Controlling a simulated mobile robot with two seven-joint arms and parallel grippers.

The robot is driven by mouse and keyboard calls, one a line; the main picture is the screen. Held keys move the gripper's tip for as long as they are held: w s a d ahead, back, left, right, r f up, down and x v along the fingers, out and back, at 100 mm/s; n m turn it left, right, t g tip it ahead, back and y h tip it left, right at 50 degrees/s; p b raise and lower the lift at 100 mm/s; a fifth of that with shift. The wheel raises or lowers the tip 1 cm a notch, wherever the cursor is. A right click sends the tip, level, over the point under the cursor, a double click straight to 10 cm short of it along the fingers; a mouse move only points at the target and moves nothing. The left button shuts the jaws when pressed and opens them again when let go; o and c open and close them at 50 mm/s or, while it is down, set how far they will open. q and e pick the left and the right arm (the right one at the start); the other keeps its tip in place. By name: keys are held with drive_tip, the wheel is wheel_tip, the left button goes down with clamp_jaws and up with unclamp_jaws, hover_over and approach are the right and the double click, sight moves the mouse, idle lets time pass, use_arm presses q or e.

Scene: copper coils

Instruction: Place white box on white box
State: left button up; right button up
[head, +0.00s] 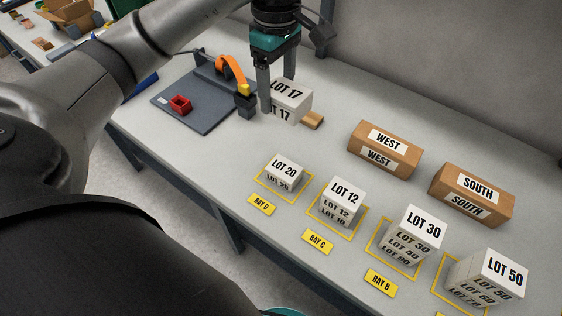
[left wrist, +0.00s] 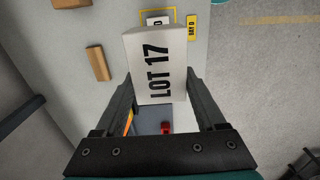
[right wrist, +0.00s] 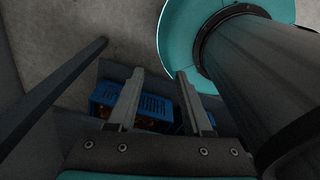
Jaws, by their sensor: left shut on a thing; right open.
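My left gripper (head: 276,92) is shut on a white box marked LOT 17 (head: 291,97). In the left wrist view the LOT 17 box (left wrist: 158,65) sits between both fingers (left wrist: 157,95). The box is above the table, near its back. Several white boxes stand at yellow outlines: LOT 20 (head: 284,170) at Bay D, LOT 12 (head: 344,195) on LOT 10 at Bay C, a LOT 30 stack (head: 421,230) at Bay B, and a LOT 50 stack (head: 499,272) at the right. My right gripper (right wrist: 158,75) is open and empty, away from the table.
Brown boxes marked WEST (head: 385,150) and SOUTH (head: 471,195) lie behind the bays. A small wooden block (head: 313,120) lies by the held box. Blue crates (right wrist: 150,107) are below my right gripper.

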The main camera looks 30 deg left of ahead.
use_arm(q)
hover_over(278, 165)
wheel_tip(278, 165, down, 15)
drive_tip(key=shift+r+b, duration=0.15)
drive_tip(key=shift+b, duration=0.15)
drive_tip(key=shift+w+f, duration=0.1)
drive_tip(key=shift+f, duration=2.5)
use_arm(e)
drive_tip(key=shift+w+d+f, duration=0.1)
drive_tip(key=shift+d+f, duration=0.4)
drive_tip(key=shift+f, duration=0.1)
use_arm(q)
drive_tip(key=shift+f+b, duration=0.15)
drive_tip(key=shift+b, duration=0.2)
drive_tip(key=o, duration=1.2)
drive_tip(key=shift+c, duration=0.2)
drive_tip(key=o, duration=0.4)
use_arm(e)
drive_tip(key=shift+d+f, duration=0.15)
drive_tip(key=shift+d, duration=0.15)
